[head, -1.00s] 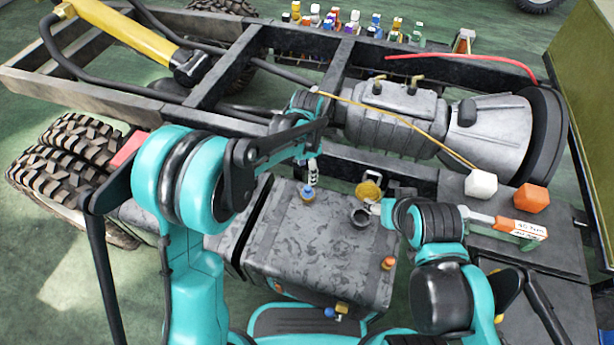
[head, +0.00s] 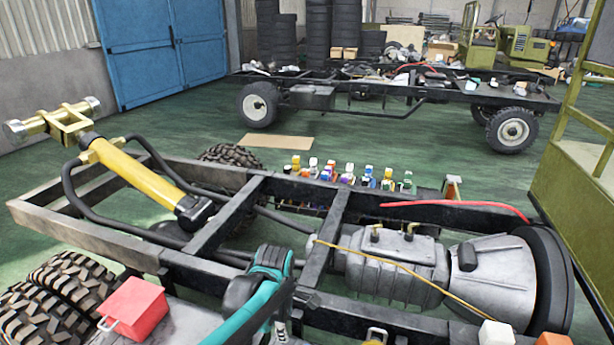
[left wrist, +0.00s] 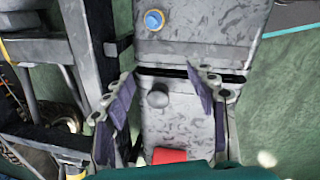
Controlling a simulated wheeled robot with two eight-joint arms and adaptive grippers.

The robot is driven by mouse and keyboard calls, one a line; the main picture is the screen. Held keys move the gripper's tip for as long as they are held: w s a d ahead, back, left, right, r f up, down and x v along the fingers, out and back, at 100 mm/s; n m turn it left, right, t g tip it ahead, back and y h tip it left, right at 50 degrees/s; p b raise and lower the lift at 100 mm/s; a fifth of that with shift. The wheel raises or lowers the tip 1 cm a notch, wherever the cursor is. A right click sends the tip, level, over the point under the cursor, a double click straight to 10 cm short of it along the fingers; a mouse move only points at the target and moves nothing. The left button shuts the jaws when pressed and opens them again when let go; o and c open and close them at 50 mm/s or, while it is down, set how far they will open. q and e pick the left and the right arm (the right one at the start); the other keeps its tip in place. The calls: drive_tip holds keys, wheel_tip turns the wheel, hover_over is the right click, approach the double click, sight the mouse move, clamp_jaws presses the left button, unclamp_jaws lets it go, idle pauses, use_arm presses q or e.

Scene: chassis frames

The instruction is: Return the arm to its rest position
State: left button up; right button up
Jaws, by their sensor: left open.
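My left arm reaches in at the bottom middle of the head view, with part of the left gripper (head: 281,334) at the frame's lower edge. In the left wrist view the left gripper (left wrist: 162,80) has its two fingers spread wide, with nothing between them. It points down over a grey mottled tank (left wrist: 190,60) with a dark gap across it. My right arm and gripper are out of view.
The chassis frame (head: 240,210) and grey gearbox (head: 390,262) lie close by. A red box (head: 133,306) sits at the lower left and also shows in the left wrist view (left wrist: 169,155). A blue-and-orange cap (left wrist: 153,19) sits on the tank. Several small coloured pieces line the far rail.

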use_arm(q)
drive_tip(key=s+a+r+m+t, duration=0.2)
drive_tip(key=s+a+m, duration=0.4)
drive_tip(key=s+m, duration=0.2)
drive_tip(key=s+a+r+m+t, duration=0.3)
drive_tip(key=s+a+m, duration=0.3)
drive_tip(key=m, duration=0.3)
drive_tip(key=shift+s+a+r, duration=0.15)
drive_tip(key=shift+s, duration=0.75)
